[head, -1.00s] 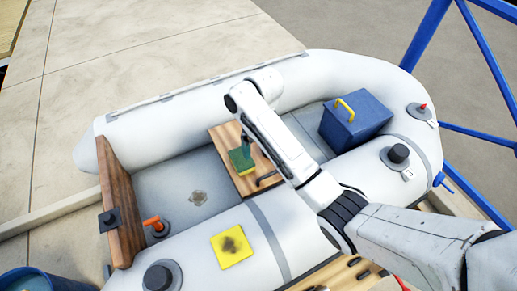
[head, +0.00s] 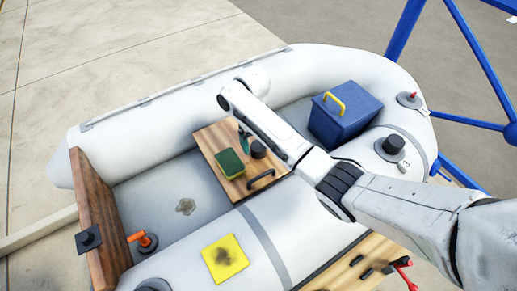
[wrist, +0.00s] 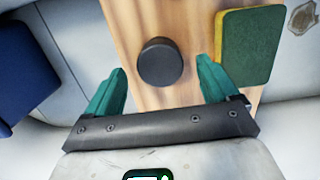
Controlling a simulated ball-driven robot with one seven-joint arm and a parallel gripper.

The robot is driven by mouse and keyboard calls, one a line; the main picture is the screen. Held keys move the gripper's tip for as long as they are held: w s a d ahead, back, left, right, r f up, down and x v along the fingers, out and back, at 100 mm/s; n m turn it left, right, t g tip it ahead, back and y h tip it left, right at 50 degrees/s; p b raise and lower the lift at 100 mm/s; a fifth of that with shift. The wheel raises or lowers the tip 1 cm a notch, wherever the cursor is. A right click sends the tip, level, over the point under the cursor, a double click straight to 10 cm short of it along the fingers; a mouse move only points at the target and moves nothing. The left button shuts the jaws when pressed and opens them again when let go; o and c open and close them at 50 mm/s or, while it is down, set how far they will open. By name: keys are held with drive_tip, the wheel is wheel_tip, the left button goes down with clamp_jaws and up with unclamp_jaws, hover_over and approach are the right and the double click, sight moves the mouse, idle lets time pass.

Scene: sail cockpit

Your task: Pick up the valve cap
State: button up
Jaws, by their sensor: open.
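The valve cap, a short dark round cylinder (head: 258,149), stands on the wooden thwart board (head: 209,138) in the dinghy. In the wrist view the cap (wrist: 160,60) is near the middle, on the wood grain. My gripper (wrist: 160,76) is open, with one teal finger on each side of the cap's near part in the picture. No contact shows, and the height of the fingers over the board is hard to judge. In the head view only a bit of teal finger (head: 243,141) shows beside my arm.
A green and yellow sponge (head: 229,164) lies on the board, close to the right finger in the wrist view (wrist: 248,45). A black handle (head: 261,179) is at the board's near edge. A blue box (head: 342,115) stands to the right. A yellow patch (head: 225,258) lies on the near tube.

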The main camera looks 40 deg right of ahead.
sight(259, 145)
drive_tip(key=shift+s+f, duration=0.15)
drive_tip(key=shift+f, duration=0.6)
drive_tip(key=shift+s+f, duration=0.15)
drive_tip(key=shift+f, duration=0.6)
drive_tip(key=c, duration=1)
drive_tip(key=shift+r, duration=0.1)
drive_tip(key=shift+c, duration=0.2)
